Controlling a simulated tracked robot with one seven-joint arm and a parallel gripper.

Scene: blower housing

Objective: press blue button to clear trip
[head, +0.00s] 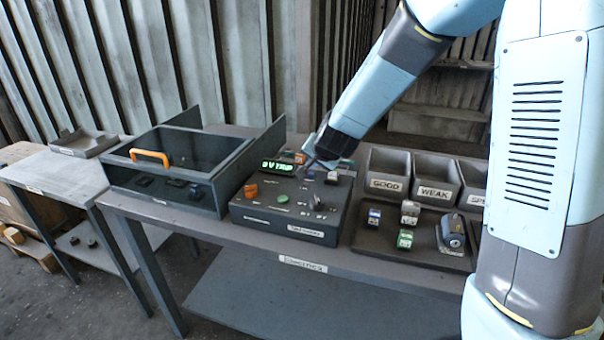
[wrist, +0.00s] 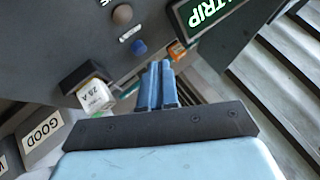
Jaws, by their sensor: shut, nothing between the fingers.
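The grey control box (head: 262,216) stands on the bench and has a green lit display (head: 277,167) reading "0 V TRIP". The display also shows at the top of the wrist view (wrist: 208,12). The round blue button (wrist: 139,47) is on the box's top face, beside a small white label. My gripper (wrist: 159,66) is shut and empty, its blue fingers side by side. In the wrist view the fingertips appear just below and right of the blue button; I cannot tell their height above the panel. In the head view my gripper (head: 314,160) is over the box's back right part.
A brownish round knob (wrist: 122,14) is beyond the label. A white block marked 25 A (wrist: 95,92) is close by. A lidded case (head: 165,205) stands left; bins marked GOOD (head: 386,184) and WEAK (head: 434,190) stand right.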

